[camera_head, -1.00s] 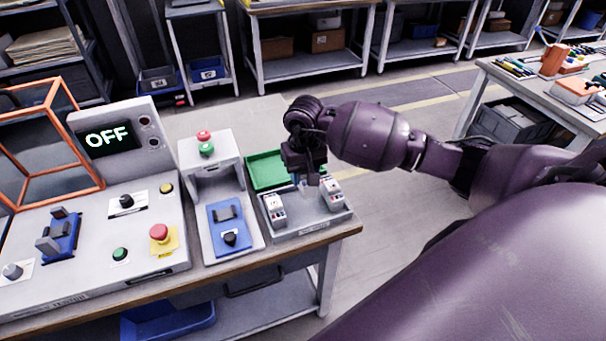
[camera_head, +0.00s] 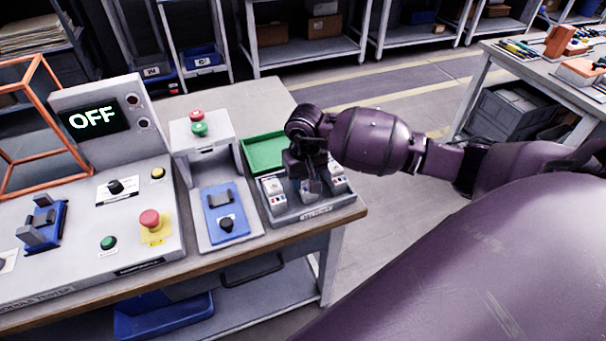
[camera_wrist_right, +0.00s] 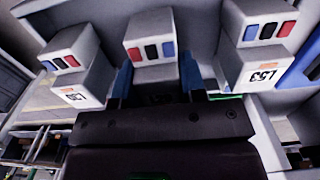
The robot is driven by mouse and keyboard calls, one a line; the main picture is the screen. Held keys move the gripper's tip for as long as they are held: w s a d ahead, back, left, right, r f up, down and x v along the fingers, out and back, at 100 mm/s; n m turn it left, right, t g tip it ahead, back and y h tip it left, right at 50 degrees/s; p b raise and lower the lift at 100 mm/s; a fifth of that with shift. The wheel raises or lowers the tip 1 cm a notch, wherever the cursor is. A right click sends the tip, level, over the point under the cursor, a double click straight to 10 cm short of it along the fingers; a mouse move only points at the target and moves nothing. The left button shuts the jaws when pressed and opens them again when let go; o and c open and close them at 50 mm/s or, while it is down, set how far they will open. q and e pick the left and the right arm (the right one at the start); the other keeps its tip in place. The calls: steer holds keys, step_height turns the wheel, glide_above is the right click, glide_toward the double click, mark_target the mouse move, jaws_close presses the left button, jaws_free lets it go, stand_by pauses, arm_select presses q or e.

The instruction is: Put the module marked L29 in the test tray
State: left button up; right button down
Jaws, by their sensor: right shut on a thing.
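My right gripper (camera_head: 311,186) is down at a grey holder (camera_head: 318,212) at the table's right corner. In the right wrist view its blue-lined fingers (camera_wrist_right: 161,80) are shut on the middle module (camera_wrist_right: 150,40), white-grey with red, black and blue marks. The gripper hides that module's label, so I cannot read its mark. A left module (camera_wrist_right: 68,62) and a right module (camera_wrist_right: 262,40) stand apart on either side. Their labels look like L5-something and L53, but are small. A green tray (camera_head: 264,153) lies behind the holder; I cannot tell which is the test tray. My left gripper is not in view.
Left of the holder stands a grey fixture (camera_head: 205,140) with a blue plate (camera_head: 226,210). Further left is a console with an OFF display (camera_head: 93,118) and a red button (camera_head: 150,219). An orange frame (camera_head: 40,120) stands at far left.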

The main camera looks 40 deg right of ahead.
steer(key=c, duration=0.6)
jaws_free()
steer(key=shift+r, duration=0.15)
step_height(320, 180, up, 11)
steer(key=shift+f, duration=0.2)
steer(key=shift+a, duration=0.1)
